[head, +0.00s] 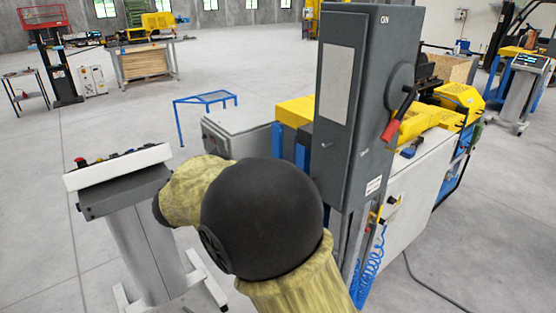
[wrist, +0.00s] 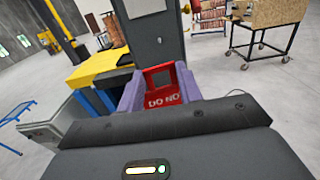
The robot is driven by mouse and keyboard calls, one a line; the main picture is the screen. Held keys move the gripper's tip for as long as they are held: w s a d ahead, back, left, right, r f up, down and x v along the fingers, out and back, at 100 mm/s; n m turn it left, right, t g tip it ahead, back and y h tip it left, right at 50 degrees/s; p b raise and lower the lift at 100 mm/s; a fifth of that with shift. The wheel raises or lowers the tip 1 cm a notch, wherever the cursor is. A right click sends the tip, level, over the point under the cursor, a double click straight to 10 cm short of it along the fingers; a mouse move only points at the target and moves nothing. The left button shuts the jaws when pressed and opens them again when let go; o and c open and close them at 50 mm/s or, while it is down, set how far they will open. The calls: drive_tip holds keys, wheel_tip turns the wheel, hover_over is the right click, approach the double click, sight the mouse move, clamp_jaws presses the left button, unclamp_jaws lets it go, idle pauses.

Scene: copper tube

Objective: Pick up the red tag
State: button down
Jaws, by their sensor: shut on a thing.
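The red tag (wrist: 163,99) shows in the wrist view, with white lettering that reads "DO NO" and a dark opening in its upper part. My gripper (wrist: 159,80) has its two purple fingers on either side of the tag and is shut on it. The tag is in front of the tall grey electrical box. The lower edge of the tag is hidden behind my wrist housing. In the head view my own arm hides the gripper and the tag.
The grey electrical box (head: 348,110) stands close in front, with a red-handled lever (head: 400,118) on its right side. A yellow and white machine (head: 425,165) is behind it. A grey control console (head: 130,185) stands at the left. Open floor lies beyond.

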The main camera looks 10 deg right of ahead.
drive_tip(key=shift+a, duration=0.25)
idle(0.5)
drive_tip(key=shift+s, duration=0.1)
idle(0.3)
